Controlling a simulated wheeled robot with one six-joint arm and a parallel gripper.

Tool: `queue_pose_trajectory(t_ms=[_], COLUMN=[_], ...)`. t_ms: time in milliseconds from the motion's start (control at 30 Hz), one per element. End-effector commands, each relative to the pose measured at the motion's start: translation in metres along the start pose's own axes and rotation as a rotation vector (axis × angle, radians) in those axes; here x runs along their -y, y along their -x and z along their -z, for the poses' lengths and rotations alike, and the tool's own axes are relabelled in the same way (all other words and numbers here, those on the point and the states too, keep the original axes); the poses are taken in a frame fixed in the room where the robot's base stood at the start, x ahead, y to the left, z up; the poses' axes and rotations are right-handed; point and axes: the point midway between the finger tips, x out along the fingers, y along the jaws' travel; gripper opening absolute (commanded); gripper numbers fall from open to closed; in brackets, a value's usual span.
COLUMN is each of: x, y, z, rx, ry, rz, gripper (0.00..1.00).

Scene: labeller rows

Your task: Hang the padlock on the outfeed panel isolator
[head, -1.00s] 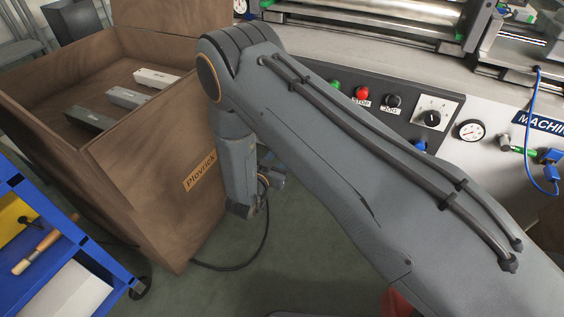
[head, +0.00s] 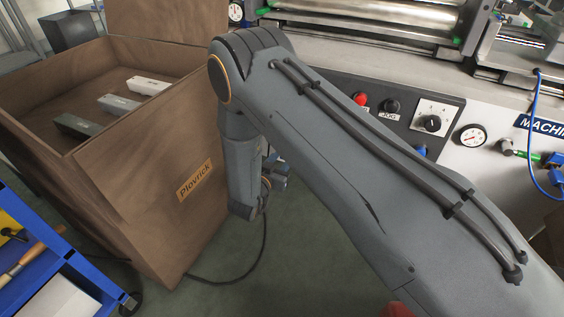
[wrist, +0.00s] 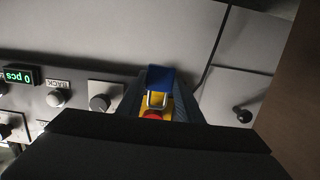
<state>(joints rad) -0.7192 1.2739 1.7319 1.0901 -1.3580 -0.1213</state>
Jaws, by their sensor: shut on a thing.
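In the wrist view my gripper (wrist: 158,98) is shut on a blue block with a pale metal loop at its lower end, which looks like the padlock (wrist: 160,77). A yellow part with a red piece, possibly the isolator (wrist: 168,109), shows between the fingers by the loop. I cannot tell whether the loop passes through it or only overlaps it in the picture. The fingers and the dark gripper body hide the rest. In the head view my arm covers the middle, and neither the padlock nor the yellow part can be made out.
The wrist view shows a grey panel with knobs (wrist: 100,102), a counter display (wrist: 20,75) and a black-knobbed lever (wrist: 243,115). In the head view a brown crate (head: 150,225) stands left, a blue trolley (head: 75,262) lower left, and the machine's control panel (head: 445,103) right. Green floor lies between.

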Motion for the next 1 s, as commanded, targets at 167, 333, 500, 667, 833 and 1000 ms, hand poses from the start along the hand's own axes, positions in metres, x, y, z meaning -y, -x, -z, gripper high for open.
queue_pose_trajectory(t_ms=[167,333,500,667,833,1000], x=[0.000,0.000,0.000,0.000,0.000,0.000], y=[-0.010,-0.020,-0.029,-0.037,-0.046,-0.053], z=[0.000,0.000,0.001,0.002,0.002,-0.001], rx=[0.000,0.000,0.000,-0.001,0.000,0.000], ry=[0.000,0.000,-0.001,-0.001,0.001,0.001], rz=[0.000,0.000,-0.001,0.000,0.000,0.000], gripper=[0.10,0.10,0.10,0.10,0.10,0.10])
